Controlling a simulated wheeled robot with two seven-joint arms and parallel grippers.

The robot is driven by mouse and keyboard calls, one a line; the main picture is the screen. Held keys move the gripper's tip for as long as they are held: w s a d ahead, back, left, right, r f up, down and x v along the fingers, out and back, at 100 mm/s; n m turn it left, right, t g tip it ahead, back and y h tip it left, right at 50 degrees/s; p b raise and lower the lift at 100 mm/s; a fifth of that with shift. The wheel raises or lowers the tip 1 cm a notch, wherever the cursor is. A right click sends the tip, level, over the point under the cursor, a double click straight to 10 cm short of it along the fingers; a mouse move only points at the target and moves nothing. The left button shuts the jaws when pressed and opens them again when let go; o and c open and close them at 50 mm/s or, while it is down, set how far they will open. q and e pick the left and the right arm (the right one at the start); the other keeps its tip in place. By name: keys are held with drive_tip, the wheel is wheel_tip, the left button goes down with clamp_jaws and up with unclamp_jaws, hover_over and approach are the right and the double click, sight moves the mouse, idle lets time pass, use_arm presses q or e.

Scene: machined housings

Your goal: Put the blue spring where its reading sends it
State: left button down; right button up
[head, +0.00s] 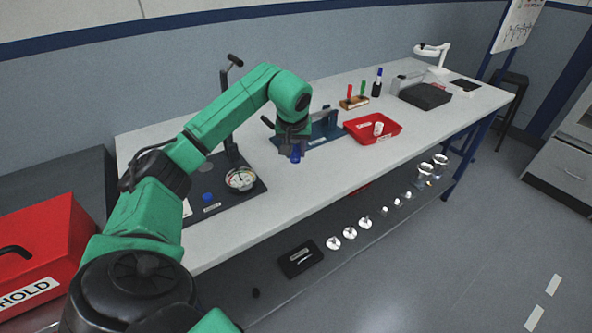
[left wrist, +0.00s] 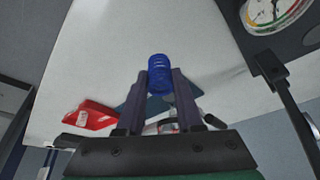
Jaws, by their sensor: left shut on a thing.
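The blue spring (left wrist: 159,74) is clamped between the fingertips of my left gripper (left wrist: 161,82) in the left wrist view. In the head view the left gripper (head: 294,150) holds the spring (head: 296,156) above the white bench, between the gauge stand and the blue fixture. A round gauge with a coloured dial (head: 241,179) sits on a dark base (head: 216,204); the dial also shows in the left wrist view (left wrist: 272,10). A red tray (head: 390,131) holds a white cylindrical part (head: 379,128). My right gripper is not in either view.
A blue fixture (head: 322,133) lies behind the left gripper. A wooden block with red and green handles (head: 354,103) and a dark case (head: 425,96) stand farther back. A red HOLD box (head: 45,243) is at left. The bench front (head: 300,196) is clear.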

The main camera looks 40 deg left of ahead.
sight(295, 163)
use_arm(q)
wheel_tip(295, 163, down, 6)
drive_tip(key=shift+f, duration=0.3)
drive_tip(key=c, duration=0.6)
unclamp_jaws()
drive_tip(key=shift+o, duration=0.2)
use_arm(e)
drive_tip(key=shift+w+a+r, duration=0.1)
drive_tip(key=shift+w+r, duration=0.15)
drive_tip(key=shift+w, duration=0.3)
use_arm(q)
drive_tip(key=shift+r, duration=0.15)
drive_tip(key=v, duration=1.2)
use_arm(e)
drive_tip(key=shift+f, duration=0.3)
